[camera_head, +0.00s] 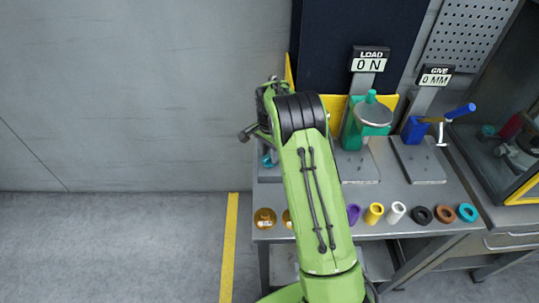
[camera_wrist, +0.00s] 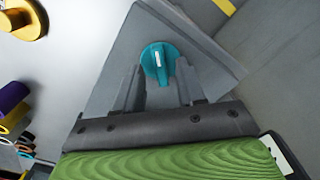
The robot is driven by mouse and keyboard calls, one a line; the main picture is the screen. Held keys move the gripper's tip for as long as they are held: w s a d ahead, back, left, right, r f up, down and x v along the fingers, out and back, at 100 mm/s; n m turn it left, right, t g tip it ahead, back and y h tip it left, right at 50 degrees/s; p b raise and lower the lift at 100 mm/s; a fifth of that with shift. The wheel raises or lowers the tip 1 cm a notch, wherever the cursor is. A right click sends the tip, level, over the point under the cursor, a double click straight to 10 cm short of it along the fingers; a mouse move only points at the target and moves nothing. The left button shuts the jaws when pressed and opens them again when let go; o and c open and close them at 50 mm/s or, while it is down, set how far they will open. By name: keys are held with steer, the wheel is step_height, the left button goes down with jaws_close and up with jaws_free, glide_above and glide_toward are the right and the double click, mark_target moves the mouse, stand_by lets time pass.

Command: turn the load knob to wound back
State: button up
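The load knob (camera_wrist: 160,52) is a teal disc with a raised grip bar and a white mark on it. It is mounted on a grey plate (camera_wrist: 112,58). In the head view a small teal part of it (camera_head: 269,159) shows left of my arm; the rest is hidden. My gripper (camera_wrist: 158,72) is open, with its two grey fingers pointing at the knob, one on each side of the grip bar. I cannot tell whether the fingers touch it. In the head view my arm hides the fingers. The LOAD sign (camera_head: 369,60) reads 0 N.
A GIVE sign (camera_head: 435,76) reads 0 MM. A green fixture with a round grey disc (camera_head: 374,116) and a blue clamp (camera_head: 415,130) stand to the right on the bench. Several coloured rings, including a yellow one (camera_head: 374,214), line the front edge. A brass part (camera_wrist: 22,20) is nearby.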

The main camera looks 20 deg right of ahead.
steer(key=shift+w+f, duration=0.1)
steer(key=shift+f, duration=0.45)
jaws_close()
